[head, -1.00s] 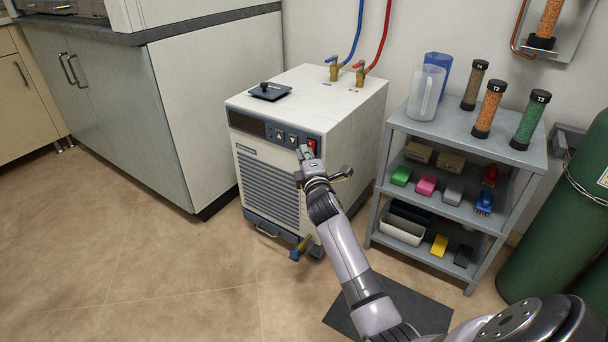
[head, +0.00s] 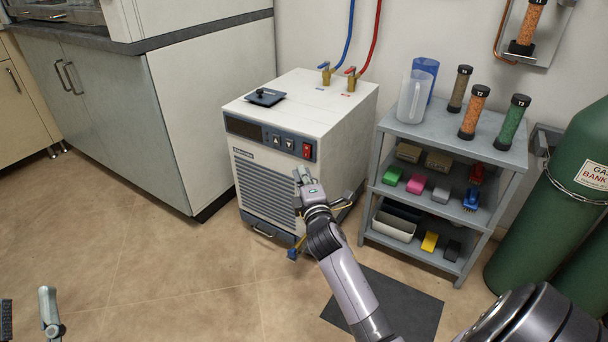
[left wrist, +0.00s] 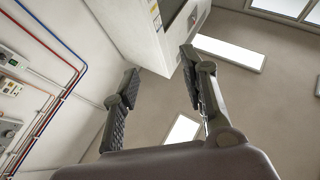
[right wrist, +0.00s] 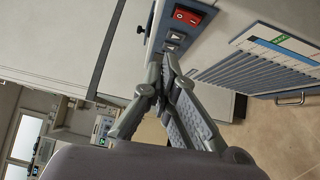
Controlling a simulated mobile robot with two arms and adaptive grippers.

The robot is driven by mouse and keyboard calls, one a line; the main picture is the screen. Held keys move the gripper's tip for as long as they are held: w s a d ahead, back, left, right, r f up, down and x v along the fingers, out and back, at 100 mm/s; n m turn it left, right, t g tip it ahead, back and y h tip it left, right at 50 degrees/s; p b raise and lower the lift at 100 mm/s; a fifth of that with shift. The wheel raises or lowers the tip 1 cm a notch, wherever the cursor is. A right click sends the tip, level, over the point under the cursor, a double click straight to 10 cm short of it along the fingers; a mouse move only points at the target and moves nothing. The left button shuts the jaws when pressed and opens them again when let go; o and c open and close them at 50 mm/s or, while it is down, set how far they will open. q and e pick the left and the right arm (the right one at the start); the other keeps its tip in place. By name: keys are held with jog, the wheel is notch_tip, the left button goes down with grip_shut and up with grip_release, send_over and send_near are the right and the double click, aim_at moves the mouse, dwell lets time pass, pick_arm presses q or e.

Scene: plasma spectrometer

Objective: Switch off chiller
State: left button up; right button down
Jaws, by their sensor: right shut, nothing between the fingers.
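The chiller (head: 262,190) is a white box with a blue-grey front panel. A dark display (head: 244,128), two arrow buttons (head: 283,142) and a red rocker switch (head: 307,150) sit on that panel. The red switch (right wrist: 187,16) also shows in the right wrist view, unobstructed; I cannot tell its position for sure. My right gripper (head: 302,174) is shut and empty in front of the chiller, below the switch in the head view. My left gripper (head: 27,305) is open and empty at the lower left, far from the chiller; its spread fingers show in the left wrist view (left wrist: 158,68).
A grey shelf cart (head: 450,145) with a jug, tubes and small coloured items stands right of the chiller. Green gas cylinders (head: 560,200) are at the far right. A cabinet (head: 175,120) is close on the left. Blue and red hoses rise behind the chiller. Floor in front is open.

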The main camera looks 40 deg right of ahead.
pick_arm(q)
jog(key=shift+w+f+g, duration=0.3)
jog(key=shift+f+g, duration=0.05)
jog(key=shift+f, duration=0.2)
jog(key=shift+w+f+g, duration=0.25)
jog(key=shift+f+g, duration=0.1)
jog(key=shift+f, duration=0.15)
pick_arm(e)
jog(key=shift+v, duration=0.9)
jog(key=shift+r, duration=0.1)
